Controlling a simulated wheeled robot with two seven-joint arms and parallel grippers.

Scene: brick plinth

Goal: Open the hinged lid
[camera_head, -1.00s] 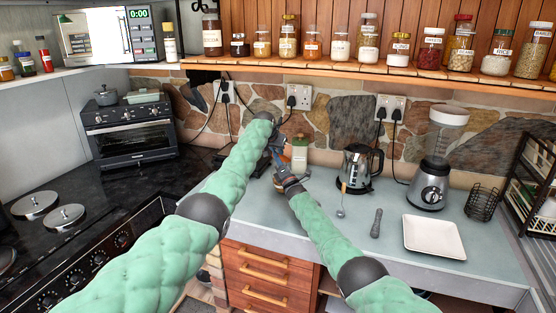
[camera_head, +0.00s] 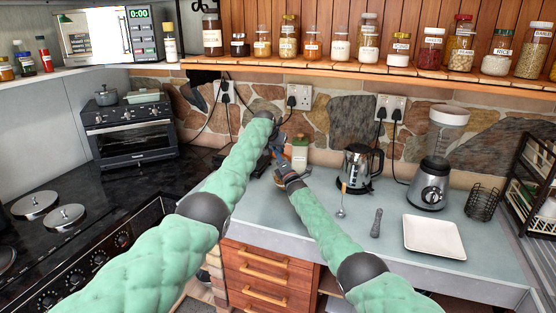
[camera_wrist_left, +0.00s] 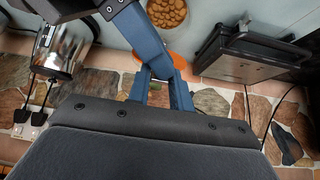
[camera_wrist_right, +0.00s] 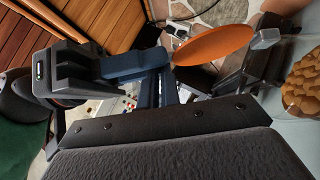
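An orange round lid (camera_wrist_right: 215,45) stands raised beside an open container of brown pieces (camera_wrist_right: 300,88) in the right wrist view. The left wrist view shows the lid (camera_wrist_left: 165,66) behind blue fingers and the brown pieces (camera_wrist_left: 167,12) uncovered. My left gripper (camera_head: 278,143) and right gripper (camera_head: 284,170) are close together, near the lid. Their fingers overlap in both wrist views, so their openings are unclear. I cannot tell whether either touches the lid.
A kettle (camera_head: 360,167) and blender (camera_head: 430,170) stand right of the grippers. A spoon (camera_head: 341,200), a grey-handled tool (camera_head: 376,222) and a white plate (camera_head: 434,237) lie on the counter. A dark appliance (camera_wrist_left: 255,50) is close by.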

